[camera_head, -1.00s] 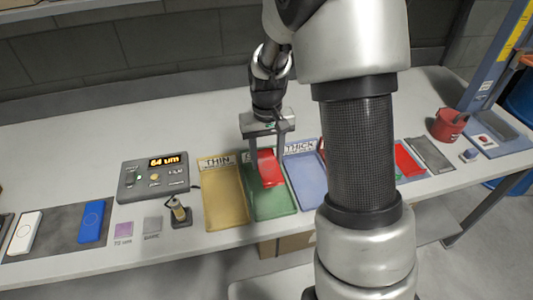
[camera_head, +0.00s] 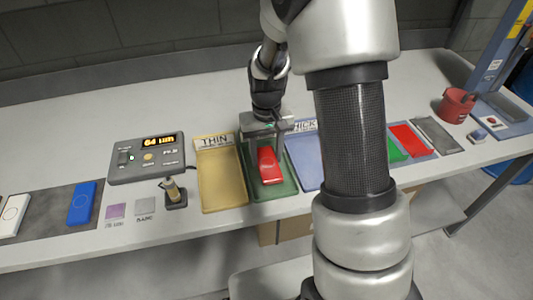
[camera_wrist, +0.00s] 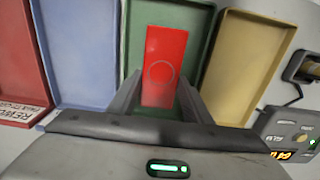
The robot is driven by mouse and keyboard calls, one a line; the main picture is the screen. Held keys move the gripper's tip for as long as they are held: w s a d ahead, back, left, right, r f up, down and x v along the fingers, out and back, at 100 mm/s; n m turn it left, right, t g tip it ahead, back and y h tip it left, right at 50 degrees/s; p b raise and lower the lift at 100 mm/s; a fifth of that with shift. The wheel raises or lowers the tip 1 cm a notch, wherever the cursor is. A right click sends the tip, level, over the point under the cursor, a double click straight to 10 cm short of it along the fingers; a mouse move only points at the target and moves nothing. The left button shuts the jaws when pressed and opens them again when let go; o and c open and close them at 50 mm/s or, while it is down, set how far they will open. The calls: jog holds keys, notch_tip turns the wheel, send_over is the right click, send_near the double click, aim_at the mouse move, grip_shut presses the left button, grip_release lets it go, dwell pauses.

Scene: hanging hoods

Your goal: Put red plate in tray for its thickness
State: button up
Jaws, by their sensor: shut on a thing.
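The red plate (camera_head: 269,167) is held low in the green tray (camera_head: 285,187), the middle one of the row. In the wrist view the red plate (camera_wrist: 164,65) lies between the two fingers, over the floor of the green tray (camera_wrist: 196,42). I cannot tell whether the plate touches the tray floor. The gauge (camera_head: 147,158) reads 64 um and stands left of the trays.
The yellow THIN tray (camera_head: 222,178) is left of the green tray; the blue THICK tray (camera_head: 304,165) is right, partly hidden by my arm. In the wrist view a red REWORK tray (camera_wrist: 22,75) stands beyond it. A probe stand (camera_head: 174,193) is near the gauge.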

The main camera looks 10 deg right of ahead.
jog(key=shift+f+b, duration=0.5)
jog(key=shift+f, duration=0.15)
jog(key=o, duration=1.2)
jog(key=shift+o, duration=0.2)
notch_tip(320, 180, up, 17)
jog(key=p, duration=0.3)
jog(key=s+r+t+p, duration=0.5)
jog(key=s+r+p, duration=0.4)
jog(key=s+r, duration=1)
jog(key=shift+r, duration=0.3)
